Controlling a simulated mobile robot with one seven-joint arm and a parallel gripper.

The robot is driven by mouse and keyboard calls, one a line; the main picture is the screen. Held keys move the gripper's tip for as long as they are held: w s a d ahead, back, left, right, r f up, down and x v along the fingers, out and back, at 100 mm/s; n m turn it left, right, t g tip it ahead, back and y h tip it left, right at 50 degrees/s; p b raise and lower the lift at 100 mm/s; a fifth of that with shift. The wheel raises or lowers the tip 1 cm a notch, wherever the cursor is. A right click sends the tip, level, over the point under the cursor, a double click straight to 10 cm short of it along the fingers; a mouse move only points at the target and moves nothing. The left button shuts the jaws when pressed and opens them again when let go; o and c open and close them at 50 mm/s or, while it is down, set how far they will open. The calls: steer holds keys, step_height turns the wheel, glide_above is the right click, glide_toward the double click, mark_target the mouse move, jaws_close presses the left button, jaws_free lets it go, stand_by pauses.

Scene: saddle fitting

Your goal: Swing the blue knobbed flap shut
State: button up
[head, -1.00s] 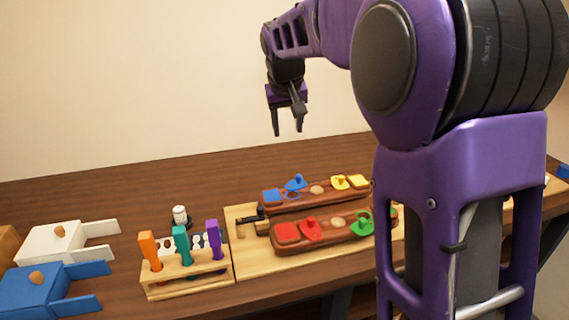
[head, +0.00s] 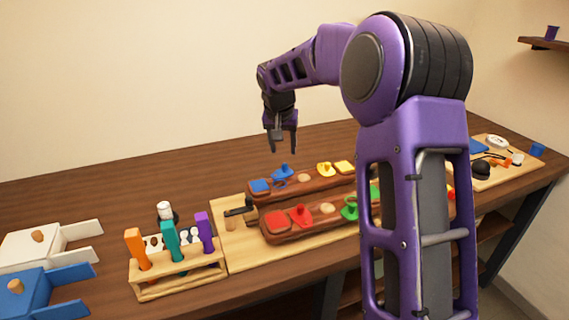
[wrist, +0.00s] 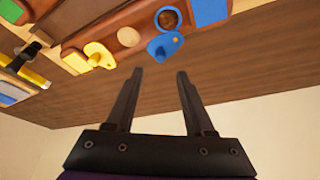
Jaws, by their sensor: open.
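The blue knobbed flap (head: 283,171) is on the far wooden bar, swung aside toward the back. A blue-rimmed round opening (head: 279,183) lies uncovered in front of it, next to a blue square (head: 260,186). In the wrist view the blue flap (wrist: 164,45) shows its knob, and the dark round hole (wrist: 168,18) beside it is bare. My gripper (head: 283,149) hangs above and behind the blue flap, fingers down, apart from it. In the wrist view my open, empty fingers (wrist: 157,74) point toward the flap.
A yellow flap (head: 325,169) sits farther right on the same bar. The nearer bar carries a red flap (head: 301,216) and a green flap (head: 350,208). A rack of colored handles (head: 180,272) stands at left. The tabletop behind the bars (head: 200,170) is clear.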

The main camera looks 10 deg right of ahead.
mark_target(285, 164)
steer(key=x, duration=0.7)
steer(key=shift+f, duration=0.1)
jaws_close()
